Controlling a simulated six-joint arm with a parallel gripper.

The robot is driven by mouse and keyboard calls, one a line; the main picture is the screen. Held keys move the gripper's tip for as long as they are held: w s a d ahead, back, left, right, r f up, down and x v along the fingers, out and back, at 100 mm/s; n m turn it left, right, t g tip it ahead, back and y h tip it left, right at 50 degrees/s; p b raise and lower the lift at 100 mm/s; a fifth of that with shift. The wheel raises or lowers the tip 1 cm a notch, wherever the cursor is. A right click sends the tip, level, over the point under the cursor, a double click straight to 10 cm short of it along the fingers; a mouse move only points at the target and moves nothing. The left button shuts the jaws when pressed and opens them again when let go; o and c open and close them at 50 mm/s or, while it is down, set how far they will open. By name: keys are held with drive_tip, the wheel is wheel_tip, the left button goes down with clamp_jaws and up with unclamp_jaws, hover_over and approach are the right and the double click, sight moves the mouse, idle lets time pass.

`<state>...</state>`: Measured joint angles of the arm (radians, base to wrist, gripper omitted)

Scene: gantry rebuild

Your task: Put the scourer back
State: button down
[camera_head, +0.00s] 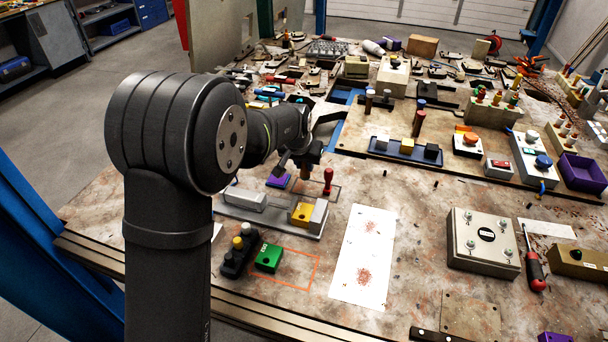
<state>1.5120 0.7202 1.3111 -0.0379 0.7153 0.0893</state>
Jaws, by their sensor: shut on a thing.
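My gripper (308,150) reaches over the left-centre of the table, partly hidden behind my own arm. Its jaws are shut on a small brown piece (312,154), held above the table near a red-handled stamp (328,178). Only part of this piece shows, and I cannot tell for certain whether it is the scourer. A purple block (278,181) lies just below and left of the jaws. A grey tray (265,222) in front of it bears a yellow block (302,213) and a pale block (240,199).
A white sheet with reddish stains (364,262) lies to the right. A grey box (484,243) and a screwdriver (534,262) are farther right. The back is crowded.

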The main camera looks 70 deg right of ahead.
sight(304, 173)
drive_tip(key=shift+f, duration=1.9)
drive_tip(key=shift+f, duration=0.15)
drive_tip(key=c, duration=1.3)
unclamp_jaws()
drive_tip(key=shift+o, duration=0.2)
drive_tip(key=shift+r, duration=0.2)
drive_tip(key=v, duration=1.2)
